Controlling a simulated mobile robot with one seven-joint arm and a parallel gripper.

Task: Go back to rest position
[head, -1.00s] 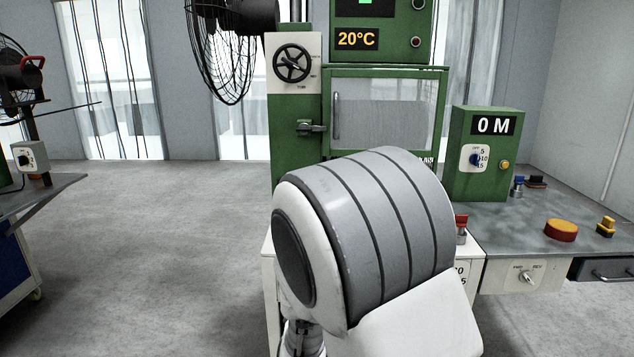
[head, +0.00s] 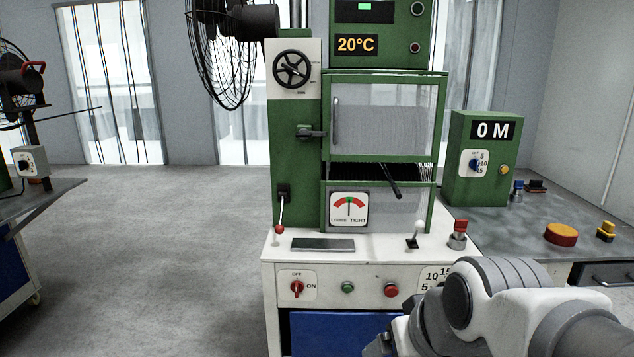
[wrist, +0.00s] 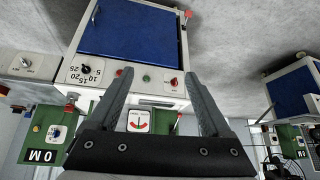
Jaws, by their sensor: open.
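My gripper (wrist: 157,88) shows in the wrist view, its two grey fingers spread wide apart with nothing between them. The wrist picture is upside down, and the machine's white front panel (wrist: 145,92) and blue lower door (wrist: 130,35) lie beyond the fingers. In the head view my arm is at the lower right, in front of the right part of the machine. The gripper's fingers are not visible there. The green extrusion machine (head: 297,165) stands in the middle, its display reading 20°C.
A grey side table (head: 490,222) with a green 0 M box (head: 484,158) is at right. A bench (head: 38,195) is at far left; open floor lies between.

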